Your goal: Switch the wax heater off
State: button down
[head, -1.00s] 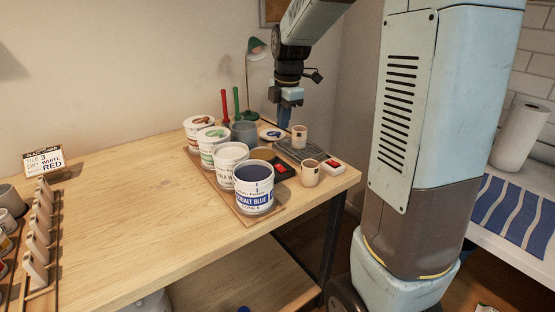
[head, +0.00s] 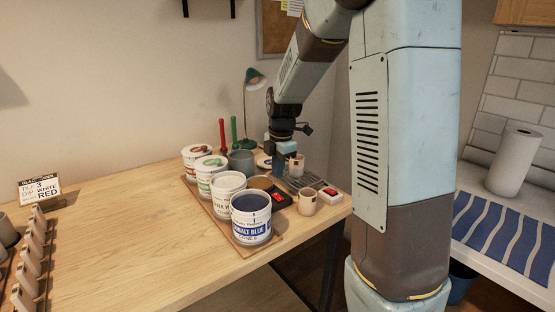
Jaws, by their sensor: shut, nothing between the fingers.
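A dark unit with a red switch (head: 280,200) and a round amber-brown pan (head: 261,183) stands among the pots near the table's right end. It looks like the wax heater; the switch position is too small to tell. My gripper (head: 279,174) points down, shut and empty, behind the amber pan and left of a beige cup (head: 297,167). It is low over the table; I cannot tell whether it touches anything.
Glaze tubs stand in a row, with a cobalt blue tub (head: 251,218) in front. A grey pot (head: 242,161) and a second beige cup (head: 307,202) crowd the area. A dark rack (head: 304,182) lies by the cups. The table (head: 130,230) is clear at centre left.

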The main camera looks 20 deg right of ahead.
aim_at(275, 195)
jog(key=f, duration=0.7)
jog(key=shift+w+a+f, duration=0.1)
jog(key=shift+w, duration=0.3)
